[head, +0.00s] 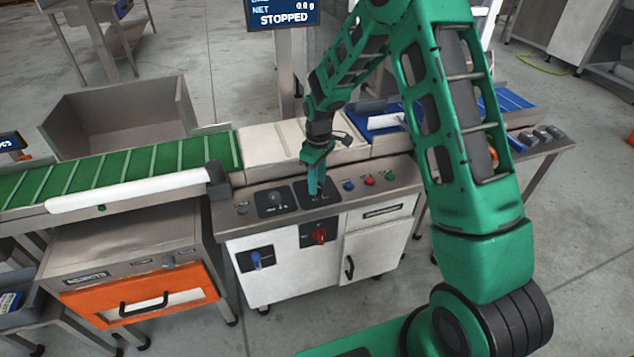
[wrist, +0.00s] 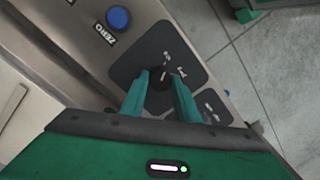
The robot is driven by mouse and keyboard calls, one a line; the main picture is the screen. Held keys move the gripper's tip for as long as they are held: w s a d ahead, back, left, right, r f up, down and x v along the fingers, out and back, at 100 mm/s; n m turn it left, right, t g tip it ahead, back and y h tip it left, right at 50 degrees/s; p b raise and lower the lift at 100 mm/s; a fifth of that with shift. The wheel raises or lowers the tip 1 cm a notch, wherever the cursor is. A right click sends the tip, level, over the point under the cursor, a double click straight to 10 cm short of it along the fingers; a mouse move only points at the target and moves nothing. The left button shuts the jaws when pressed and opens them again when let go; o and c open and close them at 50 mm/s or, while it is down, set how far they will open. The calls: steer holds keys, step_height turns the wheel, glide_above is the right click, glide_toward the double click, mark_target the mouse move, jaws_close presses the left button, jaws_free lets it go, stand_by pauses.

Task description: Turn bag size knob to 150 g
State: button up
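A black knob (wrist: 159,82) with a pale pointer line sits on a dark plate (wrist: 190,62) with small pale markings I cannot read. The two green fingers of my gripper (wrist: 160,86) stand on either side of this knob and appear to touch it. In the head view my gripper (head: 317,180) points down onto the right dark plate of the weigher's top panel, and the knob there is hidden behind the fingers. A second black knob (head: 272,198) sits on the left dark plate. No label for 150 g is readable.
A blue ZERO button (wrist: 118,18) is close to the plate; in the head view blue, red and green buttons (head: 369,180) line the panel. A red switch (head: 319,236) and a blue switch (head: 256,260) are on the front. A green conveyor (head: 120,172) lies left.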

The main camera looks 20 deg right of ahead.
steer(key=shift+d, duration=0.15)
steer(key=shift+m, duration=0.3)
steer(key=m, duration=1.1)
steer(key=shift+t, duration=0.3)
steer(key=shift+m, duration=0.3)
steer(key=o, duration=1)
steer(key=shift+o, duration=0.2)
